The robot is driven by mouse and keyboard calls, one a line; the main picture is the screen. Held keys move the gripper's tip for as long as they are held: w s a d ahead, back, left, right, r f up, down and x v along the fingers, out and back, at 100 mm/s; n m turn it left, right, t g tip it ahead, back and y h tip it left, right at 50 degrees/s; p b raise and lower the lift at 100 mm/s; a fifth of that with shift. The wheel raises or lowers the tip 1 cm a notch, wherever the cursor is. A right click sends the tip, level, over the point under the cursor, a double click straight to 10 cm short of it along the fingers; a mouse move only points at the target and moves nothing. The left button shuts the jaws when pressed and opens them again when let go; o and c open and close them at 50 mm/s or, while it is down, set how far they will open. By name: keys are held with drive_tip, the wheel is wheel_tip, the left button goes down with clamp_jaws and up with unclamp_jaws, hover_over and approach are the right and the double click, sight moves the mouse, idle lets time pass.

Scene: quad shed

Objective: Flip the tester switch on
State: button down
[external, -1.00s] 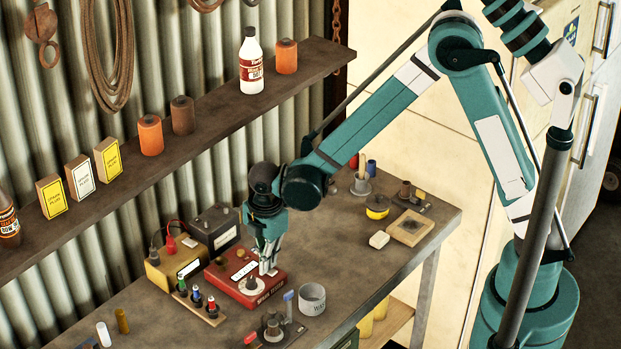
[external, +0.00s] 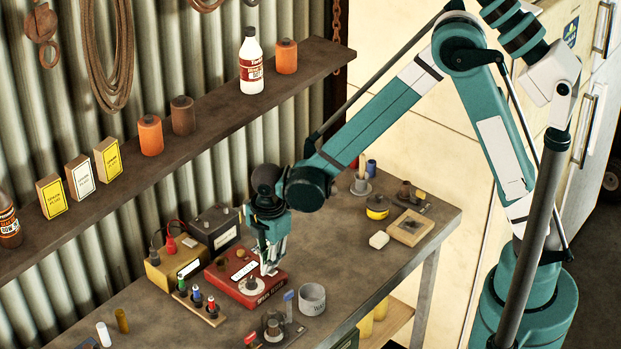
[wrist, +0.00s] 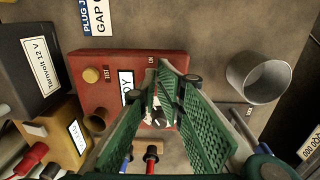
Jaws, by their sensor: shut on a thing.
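In the wrist view my gripper's green fingers (wrist: 163,100) are close together, shut on the tester switch. The switch is mostly hidden between the fingers, so its position cannot be told.
A grey cup (external: 312,299) stands just right of the tester. A yellow battery (external: 174,268) and a black battery (external: 216,229) stand to its left. A rack with coloured plugs (external: 198,305) is in front. The bench behind and right has open room.

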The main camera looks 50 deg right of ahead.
drive_tip(key=shift+s+f, duration=0.25)
drive_tip(key=shift+s, duration=0.1)
wheel_tip(320, 180, up, 14)
drive_tip(key=w+p, duration=0.1)
drive_tip(key=w, duration=0.1)
drive_tip(key=shift+w+r, duration=0.15)
drive_tip(key=shift+w, duration=0.25)
drive_tip(key=shift+d+r, duration=0.1)
drive_tip(key=shift+d, duration=0.05)
idle(0.4)
